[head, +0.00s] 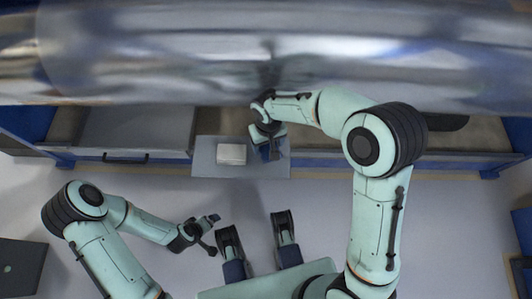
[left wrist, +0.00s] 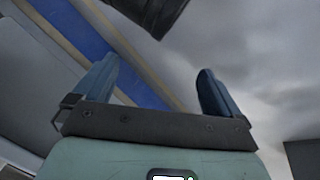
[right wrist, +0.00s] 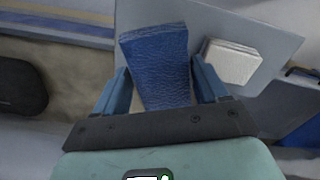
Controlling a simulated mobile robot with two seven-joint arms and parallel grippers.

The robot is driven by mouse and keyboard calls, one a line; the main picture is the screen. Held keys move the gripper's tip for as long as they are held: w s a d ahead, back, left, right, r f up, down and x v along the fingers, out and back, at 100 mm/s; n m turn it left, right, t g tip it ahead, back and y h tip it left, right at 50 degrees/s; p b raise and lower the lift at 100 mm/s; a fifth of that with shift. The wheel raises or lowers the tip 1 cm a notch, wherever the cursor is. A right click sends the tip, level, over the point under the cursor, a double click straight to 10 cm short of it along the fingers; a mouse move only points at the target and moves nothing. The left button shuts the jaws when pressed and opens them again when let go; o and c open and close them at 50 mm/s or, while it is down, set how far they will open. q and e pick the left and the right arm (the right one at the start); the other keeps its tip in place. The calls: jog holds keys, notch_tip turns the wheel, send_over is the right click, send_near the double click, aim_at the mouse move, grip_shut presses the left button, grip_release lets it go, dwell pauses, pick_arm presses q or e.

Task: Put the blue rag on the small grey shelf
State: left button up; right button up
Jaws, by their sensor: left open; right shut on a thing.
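The blue rag (right wrist: 158,62) is a flat, folded, textured piece between the fingers of my right gripper (right wrist: 163,82). My right gripper (head: 267,142) is shut on it. In the head view only a small dark blue part of the rag (head: 265,153) shows. It is over the right part of the small grey shelf (head: 204,165), to the right of the white stack; I cannot tell whether it touches the shelf. The shelf also shows in the right wrist view (right wrist: 278,30). My left gripper (head: 213,233) is open and empty, below the shelf in the picture.
A white folded stack (head: 231,154) lies mid-shelf, close to the rag; it also shows in the right wrist view (right wrist: 232,62). A large shiny roller (head: 150,50) spans the top. A grey panel with a dark handle (head: 125,157) is left of the shelf.

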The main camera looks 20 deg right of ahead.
aim_at(268, 153)
notch_tip(268, 153, down, 3)
jog(key=shift+r, duration=0.1)
notch_tip(268, 153, down, 4)
jog(key=shift+f+b, duration=0.2)
jog(key=shift+b, duration=0.7)
jog(key=shift+f, duration=0.5)
jog(key=o, duration=1)
jog(key=shift+c, duration=0.2)
pick_arm(q)
jog(key=f, duration=0.2)
jog(key=s+a+f, duration=0.1)
jog(key=shift+a+f+g, duration=0.1)
jog(key=shift+f+g, duration=0.15)
jog(key=shift+g, duration=0.05)
pick_arm(e)
jog(key=shift+r, duration=0.1)
notch_tip(268, 153, up, 6)
jog(key=shift+w+f+p, duration=0.1)
jog(key=shift+f+p, duration=0.1)
jog(key=shift+p, duration=0.6)
pick_arm(q)
jog(key=r, duration=0.1)
jog(key=d+r+p, duration=0.1)
jog(key=r, duration=0.1)
jog(key=d+r, duration=0.1)
jog(key=shift+s+r+p, duration=0.25)
jog(key=shift+r+p, duration=0.05)
pick_arm(e)
notch_tip(268, 153, up, 6)
jog(key=shift+r, duration=0.15)
